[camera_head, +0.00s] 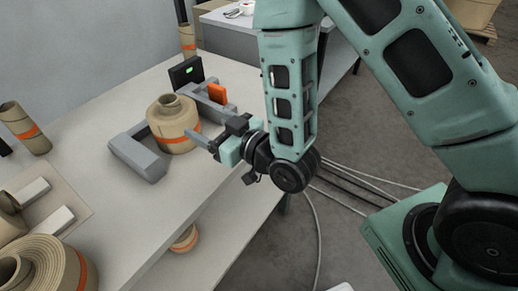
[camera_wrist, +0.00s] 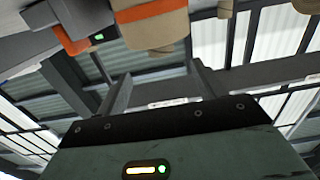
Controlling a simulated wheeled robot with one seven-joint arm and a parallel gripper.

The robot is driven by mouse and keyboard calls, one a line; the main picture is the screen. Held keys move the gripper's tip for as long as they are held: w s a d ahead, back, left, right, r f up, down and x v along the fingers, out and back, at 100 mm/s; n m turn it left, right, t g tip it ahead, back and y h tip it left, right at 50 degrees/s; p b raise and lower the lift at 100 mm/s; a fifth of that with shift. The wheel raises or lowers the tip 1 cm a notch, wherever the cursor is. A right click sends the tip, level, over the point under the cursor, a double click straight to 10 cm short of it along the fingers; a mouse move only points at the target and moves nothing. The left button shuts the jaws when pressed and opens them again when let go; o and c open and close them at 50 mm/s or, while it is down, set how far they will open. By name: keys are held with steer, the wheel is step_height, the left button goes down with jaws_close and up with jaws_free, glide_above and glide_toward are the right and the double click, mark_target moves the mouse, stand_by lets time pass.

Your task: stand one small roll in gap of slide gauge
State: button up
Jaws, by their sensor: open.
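The slide gauge has a grey L-shaped jaw (camera_head: 138,155), a second grey jaw (camera_head: 210,108), an orange block (camera_head: 217,93) and a black display (camera_head: 185,73) with a green light. A small kraft roll (camera_head: 172,132) with an orange band stands upright between the jaws, its core poking up. Whether it touches both jaws cannot be told. My gripper (camera_head: 203,136) is beside the roll's right side, open and empty. In the wrist view, the gripper (camera_wrist: 160,76) has its fingers apart, with the roll (camera_wrist: 150,25) beyond them and the orange block (camera_wrist: 68,38) to the left.
White bars (camera_head: 52,220) lie on a board near the front rolls. The white table (camera_head: 165,205) is bare in front of the gauge. Another roll (camera_head: 185,240) sits below.

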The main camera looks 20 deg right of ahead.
steer(key=s+d+r+g+h, duration=0.2)
steer(key=s+g, duration=0.5)
steer(key=s, duration=0.4)
steer(key=s+d+r+g+h, duration=0.3)
steer(key=s+d+g+h, duration=0.2)
steer(key=s, duration=0.6)
steer(key=g+h, duration=0.2)
steer(key=shift+d+r+n+g, duration=0.15)
steer(key=shift+n+g, duration=0.25)
steer(key=shift+r, duration=0.1)
